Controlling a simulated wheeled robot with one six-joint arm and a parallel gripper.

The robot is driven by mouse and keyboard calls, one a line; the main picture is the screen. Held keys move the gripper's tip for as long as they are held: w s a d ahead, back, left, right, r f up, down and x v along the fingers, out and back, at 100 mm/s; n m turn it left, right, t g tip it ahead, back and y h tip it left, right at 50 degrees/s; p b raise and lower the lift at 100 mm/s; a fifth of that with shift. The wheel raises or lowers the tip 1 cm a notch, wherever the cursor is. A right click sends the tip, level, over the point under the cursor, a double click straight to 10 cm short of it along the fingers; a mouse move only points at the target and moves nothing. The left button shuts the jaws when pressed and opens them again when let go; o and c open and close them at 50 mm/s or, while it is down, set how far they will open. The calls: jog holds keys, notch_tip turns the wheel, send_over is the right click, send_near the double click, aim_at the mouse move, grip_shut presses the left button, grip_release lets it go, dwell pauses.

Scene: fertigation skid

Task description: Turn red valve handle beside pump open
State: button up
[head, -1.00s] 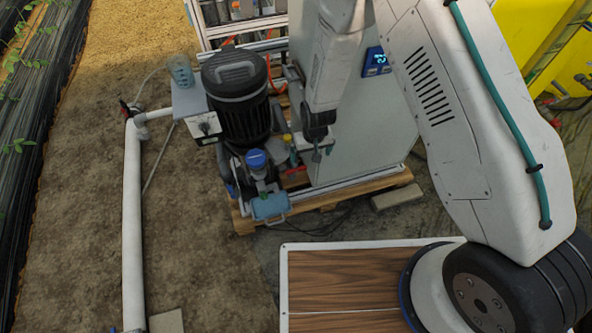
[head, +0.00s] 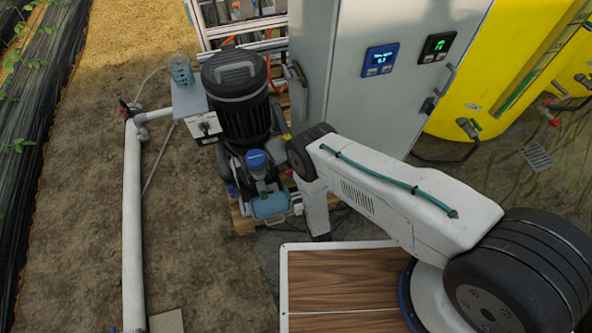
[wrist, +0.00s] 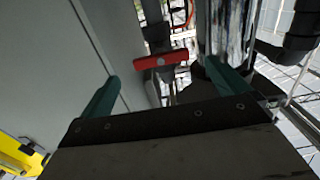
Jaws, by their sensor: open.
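In the wrist view a red valve handle (wrist: 161,60) lies crosswise ahead of my gripper (wrist: 162,72). The two teal fingers are spread apart, one to each side of the handle's line, with nothing held between them. The handle appears beyond the fingertips; I cannot tell the exact gap. In the head view the black pump motor (head: 238,105) stands on the pallet, with a blue-capped part (head: 257,160) in front of it. My arm covers the area right of the pump, so the handle and my fingers cannot be made out there.
A grey control cabinet (head: 345,75) with small displays stands right of the pump; its wall is close on the left in the wrist view. A white pipe (head: 133,220) with a small red-and-black valve (head: 128,108) runs at left. A yellow tank (head: 480,80) stands at right.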

jog(key=x, duration=0.7)
jog(key=shift+w+r, duration=0.25)
jog(key=shift+w, duration=0.1)
jog(key=c, duration=0.9)
